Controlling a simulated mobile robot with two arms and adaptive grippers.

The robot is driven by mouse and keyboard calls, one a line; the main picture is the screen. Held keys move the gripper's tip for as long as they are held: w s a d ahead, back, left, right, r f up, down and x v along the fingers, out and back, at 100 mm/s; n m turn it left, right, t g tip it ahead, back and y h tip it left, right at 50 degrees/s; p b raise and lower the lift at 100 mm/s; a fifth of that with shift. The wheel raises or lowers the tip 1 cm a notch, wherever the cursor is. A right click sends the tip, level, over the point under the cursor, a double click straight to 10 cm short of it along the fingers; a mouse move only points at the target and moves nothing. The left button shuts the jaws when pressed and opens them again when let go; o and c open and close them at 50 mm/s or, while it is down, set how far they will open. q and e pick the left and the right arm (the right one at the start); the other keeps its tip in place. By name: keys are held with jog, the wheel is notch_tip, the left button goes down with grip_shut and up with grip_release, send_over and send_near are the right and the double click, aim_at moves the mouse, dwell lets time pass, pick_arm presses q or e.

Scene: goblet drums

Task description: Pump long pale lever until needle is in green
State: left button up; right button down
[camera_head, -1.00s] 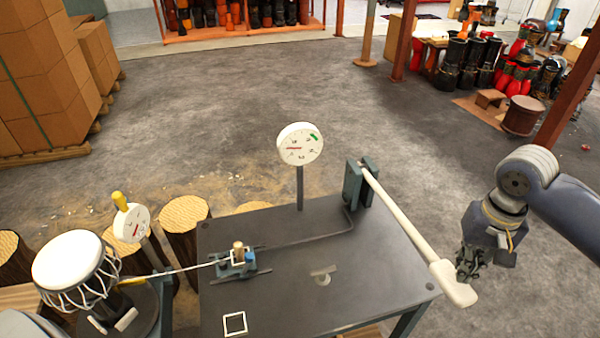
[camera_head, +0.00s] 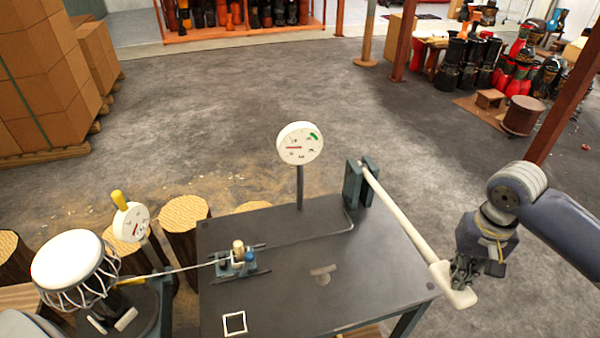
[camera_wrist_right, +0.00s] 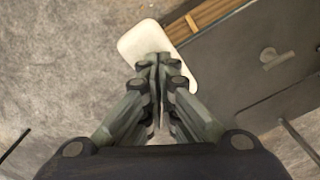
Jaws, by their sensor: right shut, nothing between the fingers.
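The long pale lever (camera_head: 405,222) runs from a dark green pivot bracket (camera_head: 360,185) at the table's back right, down to a wide pale end at the table's right edge. My right gripper (camera_head: 462,276) is shut and empty, right at that wide end. In the right wrist view the shut fingertips (camera_wrist_right: 158,62) overlap the pale end (camera_wrist_right: 143,42) from above; I cannot tell whether they touch it. The round white gauge (camera_head: 300,143) stands on a post; its red needle points left, away from the green mark at upper right. My left gripper is not in view.
Floor right of the table is clear.

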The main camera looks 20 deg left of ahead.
notch_tip(320, 180, down, 15)
jog(key=b, duration=0.3)
notch_tip(320, 180, up, 13)
jog(key=p, duration=1.5)
notch_tip(320, 180, up, 3)
jog(key=shift+s+d+p, duration=0.1)
jog(key=shift+p, duration=0.85)
jog(key=shift+r+b, duration=0.4)
jog(key=shift+r, duration=0.7)
jog(key=shift+s, duration=0.1)
